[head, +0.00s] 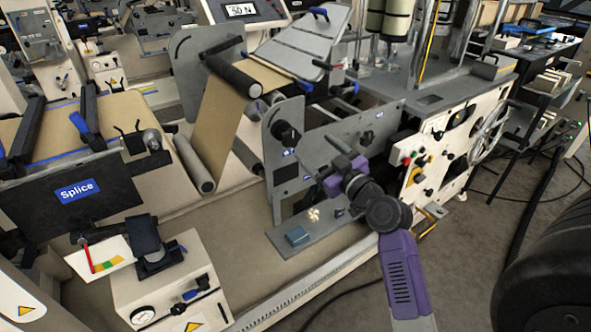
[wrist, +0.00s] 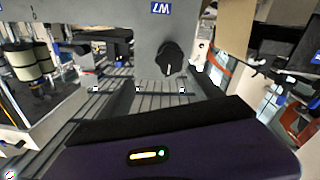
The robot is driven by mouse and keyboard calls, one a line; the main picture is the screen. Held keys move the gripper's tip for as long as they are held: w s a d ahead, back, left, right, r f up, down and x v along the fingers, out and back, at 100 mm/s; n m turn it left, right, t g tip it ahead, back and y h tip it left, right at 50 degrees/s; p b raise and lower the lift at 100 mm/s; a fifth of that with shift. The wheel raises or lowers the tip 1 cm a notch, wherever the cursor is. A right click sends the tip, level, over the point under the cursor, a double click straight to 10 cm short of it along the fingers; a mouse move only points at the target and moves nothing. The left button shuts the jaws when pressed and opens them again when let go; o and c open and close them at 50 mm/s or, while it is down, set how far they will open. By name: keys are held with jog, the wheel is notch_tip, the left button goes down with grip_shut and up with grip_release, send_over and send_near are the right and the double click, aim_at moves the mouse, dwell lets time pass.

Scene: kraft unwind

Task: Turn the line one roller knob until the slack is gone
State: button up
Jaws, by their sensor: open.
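In the wrist view a black pointer knob (wrist: 172,58) sits on a grey plate, close beyond my gripper and apart from it. A blue label above it seems to read L1 upside down. In the head view a dark knob (head: 368,138) shows on the grey side plate (head: 325,128), and a larger black knob (head: 287,133) left of it; labels are too small to read. The brown web (head: 222,115) runs between an upper and a lower roller. My purple gripper (head: 342,176) is before the plate, open and empty; its fingertips are hard to make out.
A white control panel (head: 435,155) with a handwheel stands to the right. A display (head: 242,9) reads about 50 N.

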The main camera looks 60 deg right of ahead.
aim_at(293, 140)
jog(key=shift+n+y, duration=0.5)
jog(key=shift+n, duration=0.4)
jog(key=x, duration=0.2)
jog(key=a+x, duration=0.1)
jog(key=x, duration=0.5)
jog(key=shift+w+a+f, duration=0.1)
jog(key=shift+w+f, duration=0.3)
jog(key=shift+w, duration=0.05)
jog(key=shift+x, duration=0.9)
jog(key=shift+r, duration=0.1)
